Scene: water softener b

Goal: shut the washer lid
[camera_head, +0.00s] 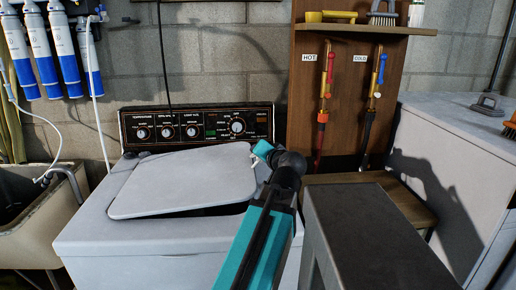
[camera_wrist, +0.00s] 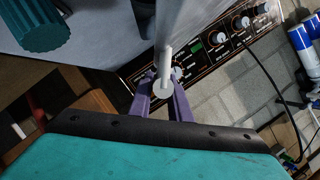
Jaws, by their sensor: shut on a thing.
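The washer (camera_head: 150,235) is a white top-loader with a black control panel (camera_head: 195,126) at its back. Its white lid (camera_head: 185,180) is slightly raised, with a dark gap showing under its front and right edge. My gripper (camera_head: 262,150) is at the lid's back right corner, reaching in from the front right. In the wrist view the lid (camera_wrist: 182,25) shows nearly edge-on, and the purple fingers (camera_wrist: 163,92) are closed around its edge. The exact contact is small and partly hidden.
A grey bench or box top (camera_head: 370,230) stands close at the front right. A wooden board with hot and cold taps (camera_head: 345,100) is behind. A sink (camera_head: 40,220) is at left, under blue and white filters (camera_head: 40,50). A white cabinet (camera_head: 460,150) is at right.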

